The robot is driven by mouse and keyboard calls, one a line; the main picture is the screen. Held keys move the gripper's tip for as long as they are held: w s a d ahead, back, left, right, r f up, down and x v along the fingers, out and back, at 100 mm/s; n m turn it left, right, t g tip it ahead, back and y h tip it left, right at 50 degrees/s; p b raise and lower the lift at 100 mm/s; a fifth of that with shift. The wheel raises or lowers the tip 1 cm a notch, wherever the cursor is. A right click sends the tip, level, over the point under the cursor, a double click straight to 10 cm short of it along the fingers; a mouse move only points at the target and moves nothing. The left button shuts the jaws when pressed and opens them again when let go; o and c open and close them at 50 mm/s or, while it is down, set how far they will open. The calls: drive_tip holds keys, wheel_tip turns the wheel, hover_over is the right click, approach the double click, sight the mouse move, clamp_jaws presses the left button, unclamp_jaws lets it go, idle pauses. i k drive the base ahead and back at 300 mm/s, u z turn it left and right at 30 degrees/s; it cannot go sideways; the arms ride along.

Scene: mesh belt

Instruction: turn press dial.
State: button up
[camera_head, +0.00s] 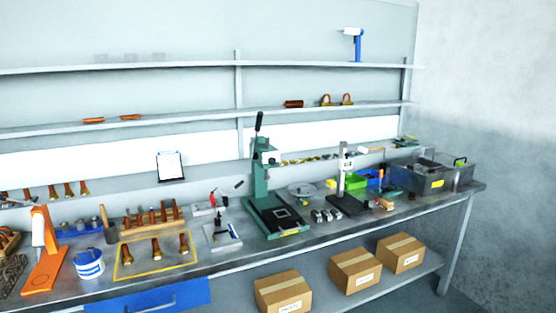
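A green press (259,182) stands on the workbench right of the middle, with a black lever pointing up from its top. A pale part (267,158) sits on the press's upper body, too small here to tell if it is a dial. A black plate with a light square frame lies at its base. My gripper is not in view.
The workbench (240,258) is crowded. A grey stand (343,180) is right of the press, and a metal bin (428,178) at the right end. An orange stand (45,255) and white-blue tub (89,264) are at left. Cardboard boxes (283,293) sit below.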

sight(272, 161)
drive_tip(key=u, duration=0.2)
drive_tip(key=i, duration=0.7)
drive_tip(key=u, duration=0.75)
drive_tip(key=i, duration=0.45)
drive_tip(key=u, duration=0.35)
